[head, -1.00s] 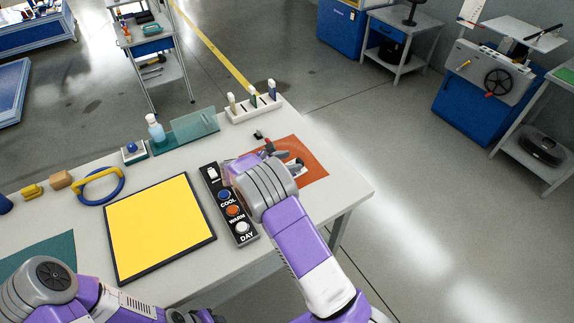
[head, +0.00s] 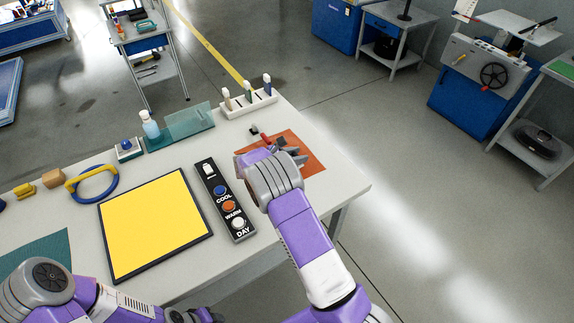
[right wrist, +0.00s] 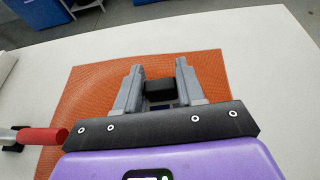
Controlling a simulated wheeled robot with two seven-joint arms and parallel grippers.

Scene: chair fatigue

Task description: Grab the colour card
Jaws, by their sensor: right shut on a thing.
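My right gripper (head: 290,152) is over the orange mat (head: 312,165) at the right end of the table. In the right wrist view, its two grey fingers (right wrist: 160,90) are shut on a small dark block-like thing (right wrist: 159,86), with the orange mat (right wrist: 95,100) behind. Most of the held thing is hidden between the fingers, and I cannot tell from its shape whether it is the colour card. My left arm shows at the lower left, but its gripper is out of view.
A black panel (head: 210,185) with COOL, WARM and DAY buttons lies left of my right gripper, beside a yellow board (head: 155,225). A white rack (head: 262,107) with several upright pieces stands at the back. The table's right corner is bare.

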